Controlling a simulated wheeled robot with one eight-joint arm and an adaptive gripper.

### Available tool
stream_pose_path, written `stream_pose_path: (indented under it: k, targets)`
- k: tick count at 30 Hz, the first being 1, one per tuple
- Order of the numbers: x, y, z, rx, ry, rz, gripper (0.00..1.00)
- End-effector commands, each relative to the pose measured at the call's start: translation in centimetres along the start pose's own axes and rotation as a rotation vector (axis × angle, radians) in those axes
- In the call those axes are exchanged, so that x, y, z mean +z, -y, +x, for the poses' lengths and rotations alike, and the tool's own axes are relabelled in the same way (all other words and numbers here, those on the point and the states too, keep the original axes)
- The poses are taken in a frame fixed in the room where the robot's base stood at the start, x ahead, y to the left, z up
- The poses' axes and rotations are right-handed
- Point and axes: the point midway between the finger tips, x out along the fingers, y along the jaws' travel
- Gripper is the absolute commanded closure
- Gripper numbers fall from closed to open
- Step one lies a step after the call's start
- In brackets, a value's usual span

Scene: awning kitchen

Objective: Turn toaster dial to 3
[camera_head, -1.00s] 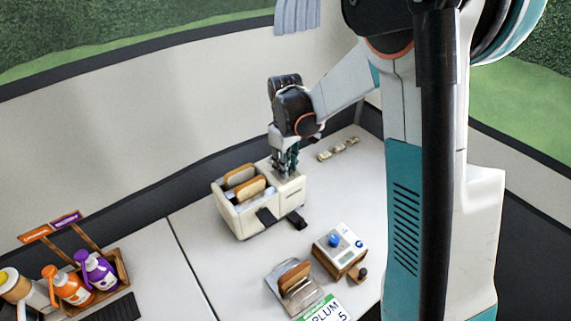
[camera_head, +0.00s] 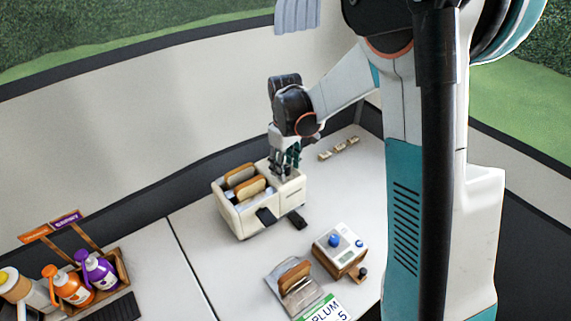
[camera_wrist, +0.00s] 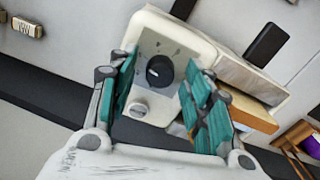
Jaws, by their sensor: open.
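The cream toaster (camera_head: 236,211) stands on the white counter with bread slices (camera_head: 250,186) in its slots. In the wrist view, the toaster's end panel (camera_wrist: 150,47) carries a round black dial (camera_wrist: 160,71) with a light pointer line. Small marks around the dial are too blurred to read. A pale round knob (camera_wrist: 138,110) sits below the dial. My gripper (camera_wrist: 158,98) is open, with its teal fingers apart on either side of the dial and nothing between them. In the head view, my gripper (camera_head: 285,172) is over the toaster's far right end.
A device with a blue knob (camera_head: 334,240) and a metal holder with bread (camera_head: 293,285) stand in front on the counter. A wooden caddy with bottles (camera_head: 122,270) is at left. Small blocks (camera_head: 338,149) lie behind right. The wall is close behind the toaster.

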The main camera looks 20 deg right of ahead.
Motion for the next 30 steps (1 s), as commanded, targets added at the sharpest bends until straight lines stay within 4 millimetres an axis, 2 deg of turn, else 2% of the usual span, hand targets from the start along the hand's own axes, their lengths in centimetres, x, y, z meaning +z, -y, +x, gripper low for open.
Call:
stream_pose_path:
  k: [4,7,15,21,25,30]
  targets:
    - [0.0,0.0,-0.7,0.0,0.0,0.0,0.54]
    - [0.0,0.0,-2.1,0.0,0.0,0.0,0.54]
    - [0.0,0.0,-7.6,0.0,0.0,0.0,0.54]
    - [0.0,0.0,-10.6,0.0,0.0,0.0,0.54]
    - [0.0,0.0,-11.7,0.0,0.0,0.0,0.54]
    - [0.0,0.0,-12.0,0.0,0.0,0.0,0.54]
